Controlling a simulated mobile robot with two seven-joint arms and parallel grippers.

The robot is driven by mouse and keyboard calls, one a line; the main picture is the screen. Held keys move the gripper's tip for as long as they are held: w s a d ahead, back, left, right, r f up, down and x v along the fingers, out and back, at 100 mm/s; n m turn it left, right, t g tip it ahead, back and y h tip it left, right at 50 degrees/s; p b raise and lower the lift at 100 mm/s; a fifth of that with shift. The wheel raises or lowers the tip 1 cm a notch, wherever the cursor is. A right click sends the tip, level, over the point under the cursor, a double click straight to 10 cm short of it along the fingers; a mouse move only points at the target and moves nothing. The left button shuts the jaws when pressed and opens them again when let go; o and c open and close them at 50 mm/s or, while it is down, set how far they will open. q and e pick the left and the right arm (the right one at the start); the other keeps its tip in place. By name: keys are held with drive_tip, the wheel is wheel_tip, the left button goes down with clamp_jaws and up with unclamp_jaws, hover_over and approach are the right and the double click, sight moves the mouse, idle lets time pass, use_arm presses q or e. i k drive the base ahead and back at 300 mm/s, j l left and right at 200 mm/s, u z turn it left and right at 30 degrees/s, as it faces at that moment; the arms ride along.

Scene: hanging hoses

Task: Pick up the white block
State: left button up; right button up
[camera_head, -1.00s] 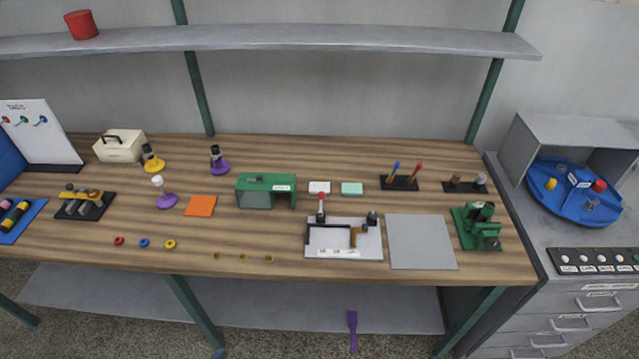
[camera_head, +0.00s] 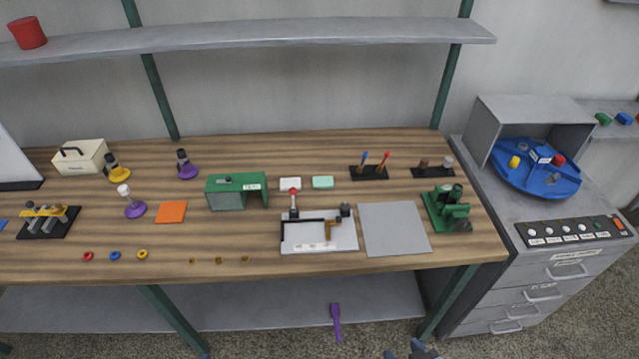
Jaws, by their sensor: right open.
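The white block (camera_head: 290,184) is a small flat piece lying on the wooden table, near the middle. It sits just left of a mint-green block (camera_head: 323,182) and just right of the green box-like fixture (camera_head: 237,191). My right gripper (camera_head: 408,352) shows only as blue-grey tips at the bottom edge. It is open, low in front of the table and far from the white block. Most of it is cut off by the frame. My left gripper is not in view.
A white-and-black fixture (camera_head: 320,244) with a red-knobbed post stands in front of the white block. A grey mat (camera_head: 395,229) and a green machine (camera_head: 448,209) lie to the right. A grey shelf (camera_head: 250,36) runs above the table. A grey drawer cabinet (camera_head: 525,284) stands at the right.

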sight(286, 184)
drive_tip(key=i+u, duration=0.1)
drive_tip(key=u, duration=0.25)
drive_tip(key=l+u, duration=0.15)
drive_tip(key=u, duration=0.2)
drive_tip(key=i+l+u, duration=0.1)
drive_tip(key=u, duration=0.25)
drive_tip(key=i, duration=0.5)
